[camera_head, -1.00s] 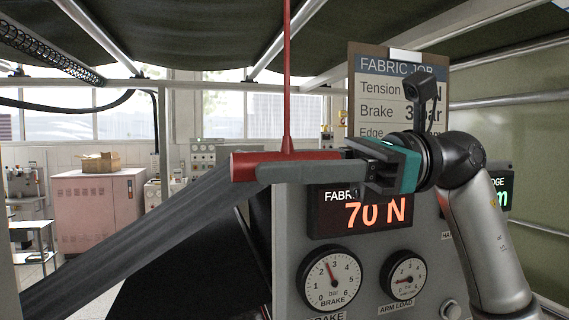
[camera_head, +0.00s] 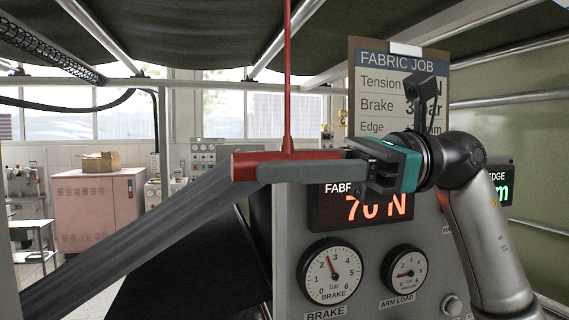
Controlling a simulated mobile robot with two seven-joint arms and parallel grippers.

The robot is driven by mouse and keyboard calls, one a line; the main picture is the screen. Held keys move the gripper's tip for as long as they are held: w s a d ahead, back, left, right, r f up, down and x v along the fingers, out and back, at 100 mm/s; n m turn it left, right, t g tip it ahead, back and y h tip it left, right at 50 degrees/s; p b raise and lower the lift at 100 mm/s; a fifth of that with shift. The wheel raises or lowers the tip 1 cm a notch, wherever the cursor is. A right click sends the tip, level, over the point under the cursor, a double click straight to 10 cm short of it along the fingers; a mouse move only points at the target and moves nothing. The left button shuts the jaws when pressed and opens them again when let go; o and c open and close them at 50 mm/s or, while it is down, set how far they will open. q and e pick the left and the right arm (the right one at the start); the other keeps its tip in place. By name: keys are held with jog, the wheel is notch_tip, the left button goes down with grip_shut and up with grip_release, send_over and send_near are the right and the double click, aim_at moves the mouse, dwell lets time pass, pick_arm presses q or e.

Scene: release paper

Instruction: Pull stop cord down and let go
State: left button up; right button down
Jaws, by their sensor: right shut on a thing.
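The stop cord (camera_head: 287,75) is a thin red line hanging from above, and it runs straight down to a red cross handle (camera_head: 292,155). My right gripper (camera_head: 368,168) is shut at the handle's right end. My left gripper is not in view.
The grey panel carries a brake gauge (camera_head: 331,272) and an arm load gauge (camera_head: 404,268). A clipboard (camera_head: 376,62) stands behind my gripper. A pink cabinet (camera_head: 98,200) is far left.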

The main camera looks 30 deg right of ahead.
notch_tip(320, 180, down, 3)
jog(key=b, duration=0.2)
jog(key=shift+f+b, duration=0.1)
jog(key=shift+b, duration=0.2)
jog(key=c, duration=0.6)
grip_release()
jog(key=shift+d, duration=0.1)
jog(key=b+v, duration=0.2)
jog(key=v, duration=1.3)
jog(key=shift+w+d, duration=0.1)
